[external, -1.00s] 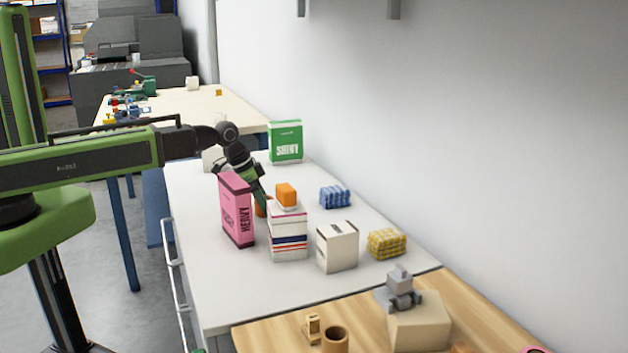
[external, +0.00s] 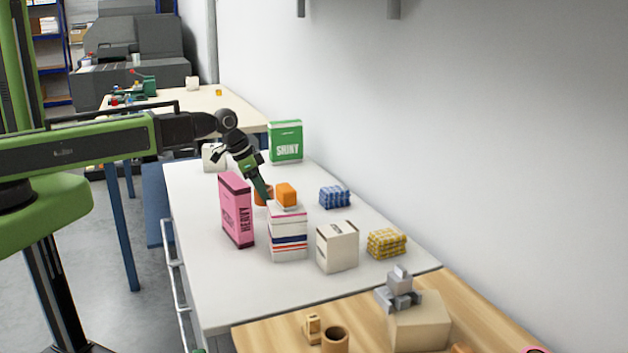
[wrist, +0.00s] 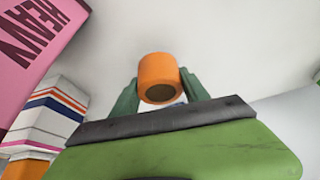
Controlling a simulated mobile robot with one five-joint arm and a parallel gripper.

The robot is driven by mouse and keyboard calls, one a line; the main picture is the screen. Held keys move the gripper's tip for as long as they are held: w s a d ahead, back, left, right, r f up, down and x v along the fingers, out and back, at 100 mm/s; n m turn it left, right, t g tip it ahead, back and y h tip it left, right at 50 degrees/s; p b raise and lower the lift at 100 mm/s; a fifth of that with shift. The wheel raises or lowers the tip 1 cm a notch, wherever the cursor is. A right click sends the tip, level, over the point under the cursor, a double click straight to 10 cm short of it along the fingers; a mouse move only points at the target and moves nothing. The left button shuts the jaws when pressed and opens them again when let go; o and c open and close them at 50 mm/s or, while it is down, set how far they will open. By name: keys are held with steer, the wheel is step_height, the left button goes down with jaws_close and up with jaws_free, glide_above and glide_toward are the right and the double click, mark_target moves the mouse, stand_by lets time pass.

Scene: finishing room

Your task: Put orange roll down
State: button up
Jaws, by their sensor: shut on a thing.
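The orange roll (wrist: 157,72) is held between the green fingertips of my gripper (wrist: 160,92) in the wrist view, its dark round opening facing the camera. In the external view the roll (external: 260,197) shows only in part, behind the striped box and between it and the pink box. My gripper (external: 265,191) reaches down there from the upper left, shut on the roll. White tabletop (external: 205,290) lies around it. I cannot tell whether the roll touches the table.
A pink "HEAVY" box (external: 237,212) stands left of the roll. A striped box (external: 288,240) with an orange block (external: 286,195) on top stands in front. Blue (external: 335,197) and yellow (external: 387,243) checked packs lie right; a green box (external: 286,142) stands behind. Free tabletop lies between them.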

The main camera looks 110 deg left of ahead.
mark_target(271, 187)
step_height(271, 187, up, 7)
steer(key=p, duration=0.5)
steer(key=shift+f, duration=0.3)
steer(key=shift+n, duration=0.9)
steer(key=w+a, duration=0.3)
steer(key=w, duration=0.2)
steer(key=w+a, duration=0.3)
steer(key=w, duration=0.2)
steer(key=w+a, duration=0.2)
steer(key=w, duration=0.4)
steer(key=shift+w+a, duration=0.1)
steer(key=shift+a, duration=0.3)
steer(key=w+d+m, duration=0.1)
steer(key=w+d, duration=0.3)
steer(key=w, duration=0.4)
steer(key=w+d+m, duration=0.1)
steer(key=w+d, duration=0.3)
steer(key=w, duration=0.3)
steer(key=f+b, duration=1)
steer(key=shift+a+f+b, duration=0.15)
steer(key=shift+a+b, duration=0.15)
steer(key=o, duration=1.6)
